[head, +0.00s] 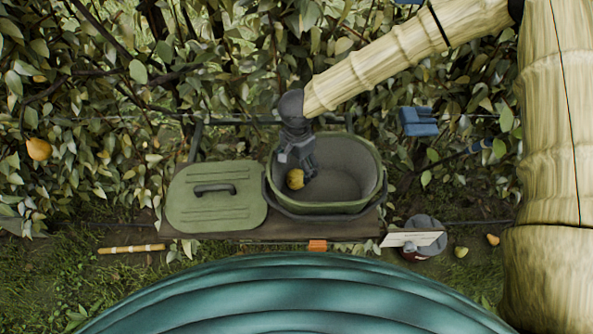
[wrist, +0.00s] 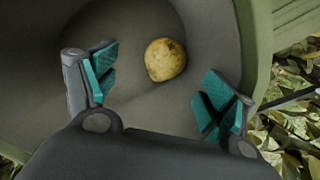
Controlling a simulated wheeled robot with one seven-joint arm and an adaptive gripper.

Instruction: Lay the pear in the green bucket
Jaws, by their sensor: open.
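The green bucket (head: 373,206) stands on a dark bench, with a grey inside. The yellow-brown pear (head: 295,179) is inside it, at the left part of the bucket in the head view. In the wrist view the pear (wrist: 165,60) lies against the grey inner surface, beyond my fingertips. My gripper (head: 304,172) reaches down into the bucket beside the pear. In the wrist view my gripper (wrist: 158,95) is open, its teal pads apart with a clear gap to the pear. Nothing is held between the fingers.
A green lid with a dark handle (head: 216,205) lies left of the bucket. Another pear (head: 39,149) hangs at the left. Dense foliage is behind.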

